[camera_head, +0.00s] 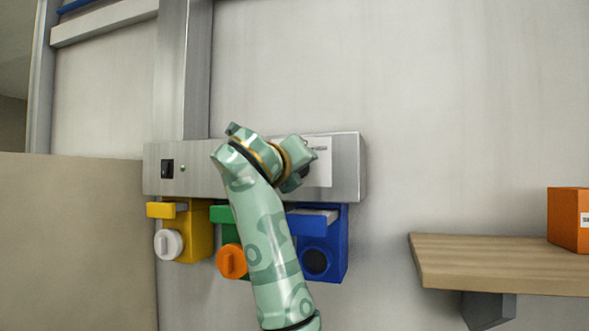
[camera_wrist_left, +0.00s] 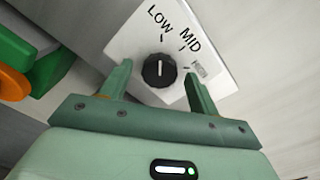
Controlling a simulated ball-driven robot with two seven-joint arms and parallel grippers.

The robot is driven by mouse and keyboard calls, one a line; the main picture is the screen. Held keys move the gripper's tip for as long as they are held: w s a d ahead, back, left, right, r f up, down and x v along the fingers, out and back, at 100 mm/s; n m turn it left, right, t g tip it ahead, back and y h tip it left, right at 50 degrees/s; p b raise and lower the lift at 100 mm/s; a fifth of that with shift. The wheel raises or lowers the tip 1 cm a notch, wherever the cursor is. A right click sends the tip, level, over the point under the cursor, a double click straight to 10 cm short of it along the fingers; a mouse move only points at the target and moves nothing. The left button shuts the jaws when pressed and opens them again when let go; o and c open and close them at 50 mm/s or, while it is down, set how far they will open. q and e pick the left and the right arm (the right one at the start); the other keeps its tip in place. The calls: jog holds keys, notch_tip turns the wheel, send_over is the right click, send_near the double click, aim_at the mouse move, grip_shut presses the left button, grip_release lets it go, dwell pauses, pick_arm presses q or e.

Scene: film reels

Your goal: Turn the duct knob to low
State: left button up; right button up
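The duct knob (camera_wrist_left: 159,70) is a round black knob on a white label plate (camera_wrist_left: 127,42). Its white line is roughly upright in the left wrist view and points toward the LOW mark. MID is to the right of LOW, and a third label is partly covered by a finger. My left gripper (camera_wrist_left: 158,75) is open, with one finger on each side of the knob and a gap visible to each. In the head view the left gripper (camera_head: 300,166) is at the plate (camera_head: 322,170) and mostly hides the knob. My right gripper is not in view.
The metal panel (camera_head: 348,168) also carries a black switch (camera_head: 167,168). Below hang yellow (camera_head: 203,240), green (camera_head: 222,214) and blue (camera_head: 335,243) boxes; my arm partly covers the green one. A wooden shelf (camera_head: 480,262) with an orange box (camera_head: 568,218) is at right.

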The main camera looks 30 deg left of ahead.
pick_arm(q)
jog(key=shift+s, duration=0.1)
jog(key=shift+s, duration=0.3)
jog(key=b+v, duration=0.4)
jog(key=v, duration=1.1)
jog(key=shift+s+b, duration=0.35)
jog(key=shift+b, duration=0.05)
